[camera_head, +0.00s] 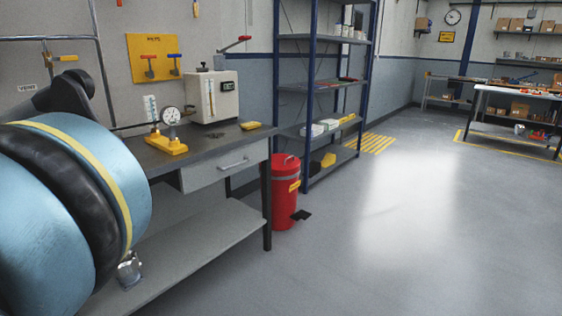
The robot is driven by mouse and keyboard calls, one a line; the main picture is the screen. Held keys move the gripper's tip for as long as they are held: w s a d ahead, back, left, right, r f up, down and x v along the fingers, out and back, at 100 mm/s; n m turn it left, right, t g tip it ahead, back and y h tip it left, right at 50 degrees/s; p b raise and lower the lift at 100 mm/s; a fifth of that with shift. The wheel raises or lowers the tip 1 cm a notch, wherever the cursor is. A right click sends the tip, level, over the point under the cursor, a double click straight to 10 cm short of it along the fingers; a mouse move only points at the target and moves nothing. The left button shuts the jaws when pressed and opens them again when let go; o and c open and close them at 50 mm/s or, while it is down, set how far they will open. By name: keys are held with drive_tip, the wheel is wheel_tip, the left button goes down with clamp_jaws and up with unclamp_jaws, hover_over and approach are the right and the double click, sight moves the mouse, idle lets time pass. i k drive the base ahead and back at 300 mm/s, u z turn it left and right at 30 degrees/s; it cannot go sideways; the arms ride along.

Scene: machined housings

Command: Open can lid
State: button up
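A red pedal can (285,196) stands on the floor at the right end of the workbench, in front of the blue-framed shelf. Its red lid (286,161) lies on top and looks closed. A black pedal (301,215) sticks out at its base towards the right. A yellow label is on its side. My gripper is not clearly in view. Large blue and black rounded parts, which look like my own arm, fill the left edge, well apart from the can.
The workbench (222,176) carries a dial gauge (170,117) and a white instrument box (211,97). The metal shelf (322,90) stands close behind the can. Open grey floor (400,220) lies right of the can. A table (515,95) stands far right.

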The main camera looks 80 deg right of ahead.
sight(280, 163)
drive_tip(key=k, duration=1.45)
drive_tip(key=z, duration=2.65)
drive_tip(key=i, duration=1)
drive_tip(key=k, duration=1)
